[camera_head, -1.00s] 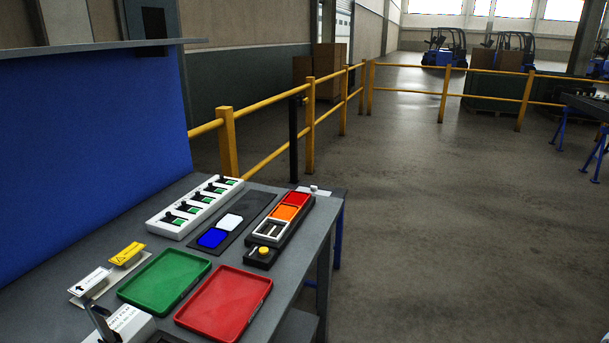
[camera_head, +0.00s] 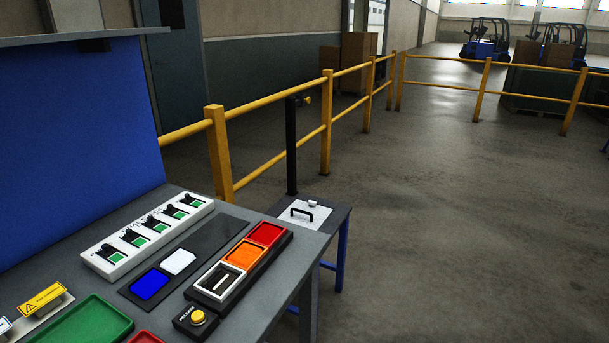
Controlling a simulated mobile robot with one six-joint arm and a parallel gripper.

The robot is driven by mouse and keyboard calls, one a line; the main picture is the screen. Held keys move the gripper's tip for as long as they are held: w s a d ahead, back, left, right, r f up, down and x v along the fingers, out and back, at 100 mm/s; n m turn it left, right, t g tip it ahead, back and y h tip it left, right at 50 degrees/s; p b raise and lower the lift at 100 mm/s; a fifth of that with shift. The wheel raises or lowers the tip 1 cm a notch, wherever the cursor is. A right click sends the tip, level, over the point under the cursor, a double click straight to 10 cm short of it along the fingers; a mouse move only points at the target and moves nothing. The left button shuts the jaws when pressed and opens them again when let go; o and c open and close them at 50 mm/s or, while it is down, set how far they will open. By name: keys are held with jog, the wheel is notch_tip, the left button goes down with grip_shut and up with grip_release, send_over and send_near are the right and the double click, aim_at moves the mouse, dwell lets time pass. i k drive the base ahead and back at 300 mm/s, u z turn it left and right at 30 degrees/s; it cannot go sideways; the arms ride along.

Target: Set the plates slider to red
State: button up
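The plates slider is probably the black track (camera_head: 238,272) at the right edge of the grey bench. It has a red field (camera_head: 266,234) at its far end and an orange field (camera_head: 244,255) in the middle. A white open frame (camera_head: 218,283) sits at the near end, around a dark area with a pale bar, apart from the red field. A small black box with a yellow button (camera_head: 198,318) stands at the track's near end. My gripper is not in view.
Left of the track, a dark mat holds blue (camera_head: 149,285) and white plates (camera_head: 178,262). A white switch panel (camera_head: 148,237) lies behind. Green (camera_head: 85,325) and red trays are cut off in front. A lower side table with a black-handled lid (camera_head: 303,213) adjoins. Yellow railings (camera_head: 216,150) stand beyond.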

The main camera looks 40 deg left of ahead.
aim_at(169, 211)
jog(key=z, duration=0.05)
jog(key=i, duration=1.4)
jog(key=u, duration=3.45)
jog(key=i, duration=1)
jog(key=z, duration=0.1)
